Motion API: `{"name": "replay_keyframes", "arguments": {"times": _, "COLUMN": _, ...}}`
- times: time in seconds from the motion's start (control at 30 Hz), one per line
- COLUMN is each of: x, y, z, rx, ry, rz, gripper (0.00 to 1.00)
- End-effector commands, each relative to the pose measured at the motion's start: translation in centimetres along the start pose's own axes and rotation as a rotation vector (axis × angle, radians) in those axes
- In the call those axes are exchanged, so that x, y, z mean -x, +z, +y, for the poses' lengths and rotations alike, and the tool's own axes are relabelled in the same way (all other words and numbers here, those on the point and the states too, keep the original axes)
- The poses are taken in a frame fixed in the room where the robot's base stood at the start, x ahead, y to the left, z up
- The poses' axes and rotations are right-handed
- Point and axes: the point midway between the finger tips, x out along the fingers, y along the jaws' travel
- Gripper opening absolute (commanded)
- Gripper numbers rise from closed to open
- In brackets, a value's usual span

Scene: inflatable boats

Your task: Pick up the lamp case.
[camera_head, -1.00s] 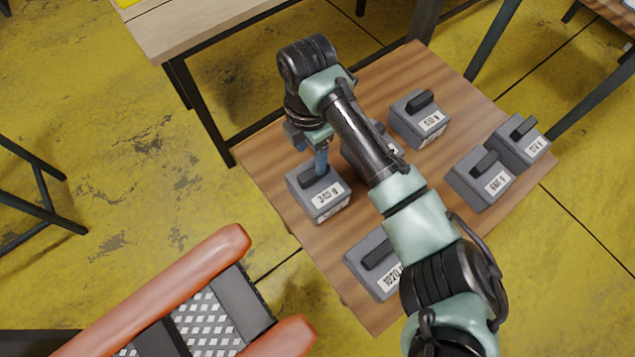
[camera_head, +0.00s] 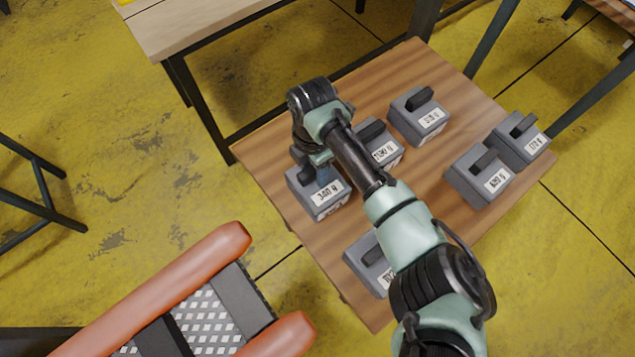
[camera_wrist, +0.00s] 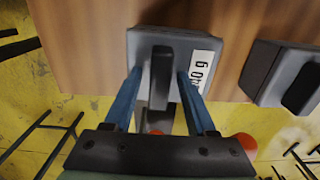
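Several grey cases with dark top handles and white weight labels stand on a wooden table (camera_head: 440,225); none is visibly marked as a lamp case. My gripper (camera_head: 321,172) is down at the near-left case (camera_head: 328,201), labelled about 340 g. The same case lies below the fingers in the wrist view (camera_wrist: 198,42). My gripper's blue fingers (camera_wrist: 160,80) stand apart on either side of its dark handle (camera_wrist: 160,78), with a narrow gap visible on both sides. The case rests on the table. My wrist hides part of its top in the head view.
Another case (camera_head: 419,118) stands at the back, one (camera_head: 382,150) close behind my wrist, two (camera_head: 480,177) (camera_head: 520,140) at right, and one (camera_head: 370,262) at the front, partly under my arm. An orange inflatable boat (camera_head: 165,295) lies lower left. A pale table (camera_head: 190,27) stands behind.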

Motion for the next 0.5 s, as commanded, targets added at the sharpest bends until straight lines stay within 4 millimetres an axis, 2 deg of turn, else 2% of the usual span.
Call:
{"name": "replay_keyframes", "arguments": {"times": 0.03, "x": 0.02, "y": 0.00, "z": 0.01, "rx": 0.000, "ry": 0.000, "rz": 0.000, "gripper": 0.45}}
{"name": "replay_keyframes", "arguments": {"times": 0.2, "x": 0.04, "y": 0.01, "z": 0.01, "rx": 0.000, "ry": 0.000, "rz": 0.000, "gripper": 0.15}}
{"name": "replay_keyframes", "arguments": {"times": 0.3, "x": 0.05, "y": 0.01, "z": 0.01, "rx": 0.000, "ry": 0.000, "rz": 0.000, "gripper": 0.00}}
{"name": "replay_keyframes", "arguments": {"times": 0.5, "x": 0.06, "y": 0.02, "z": 0.01, "rx": 0.000, "ry": 0.000, "rz": 0.000, "gripper": 0.00}}
